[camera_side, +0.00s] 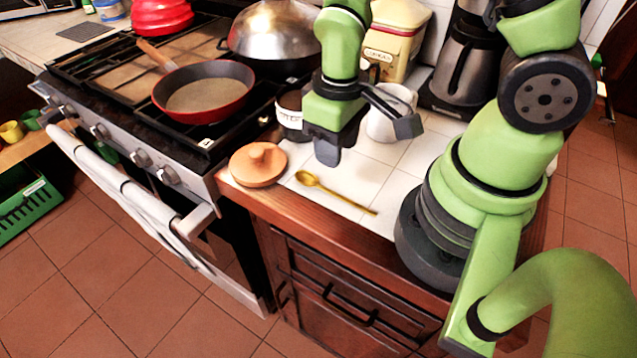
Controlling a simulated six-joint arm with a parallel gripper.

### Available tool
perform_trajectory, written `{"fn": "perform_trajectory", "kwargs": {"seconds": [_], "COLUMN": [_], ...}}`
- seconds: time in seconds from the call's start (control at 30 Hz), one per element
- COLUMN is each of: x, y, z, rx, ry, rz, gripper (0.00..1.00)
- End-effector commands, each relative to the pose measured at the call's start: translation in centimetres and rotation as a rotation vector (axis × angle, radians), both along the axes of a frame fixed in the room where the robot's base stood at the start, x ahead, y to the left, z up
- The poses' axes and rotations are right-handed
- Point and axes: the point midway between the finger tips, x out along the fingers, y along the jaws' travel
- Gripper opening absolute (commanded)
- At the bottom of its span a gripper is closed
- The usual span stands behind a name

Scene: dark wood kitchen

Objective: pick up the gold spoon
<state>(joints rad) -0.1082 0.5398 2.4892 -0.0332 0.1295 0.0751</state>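The gold spoon (337,193) lies flat on the white tiled countertop (400,165), with its bowl toward the left and its handle pointing to the lower right. My gripper (368,142) is above the counter, behind and above the spoon and apart from it. Its two dark fingers are spread, one at the left and one at the right, and nothing shows between them. The whole spoon is visible.
A terracotta lid (258,165) sits left of the spoon. A dark and white cup (291,117) and a white mug (391,113) stand behind my gripper. A coffee machine (466,62) and a cream canister (392,38) are at the back. A stove with a red pan (203,91) is at left.

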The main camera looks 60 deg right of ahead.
Motion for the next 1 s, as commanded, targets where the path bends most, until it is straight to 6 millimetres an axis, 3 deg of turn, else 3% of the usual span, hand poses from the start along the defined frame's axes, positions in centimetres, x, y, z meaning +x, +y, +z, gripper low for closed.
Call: {"fn": "perform_trajectory", "kwargs": {"seconds": [0.2, 0.53, 0.8, 1.0], "x": [-0.1, -0.1, -0.3, -0.2], "y": [0.0, -0.1, -0.2, -0.2], "z": [-2.7, -4.8, -8.2, -9.4], "rx": [-0.001, 0.000, 0.000, 0.000], "ry": [0.007, 0.003, 0.006, 0.003], "rz": [0.000, -0.001, -0.002, -0.002], "gripper": [0.39, 0.39, 0.39, 0.39]}}
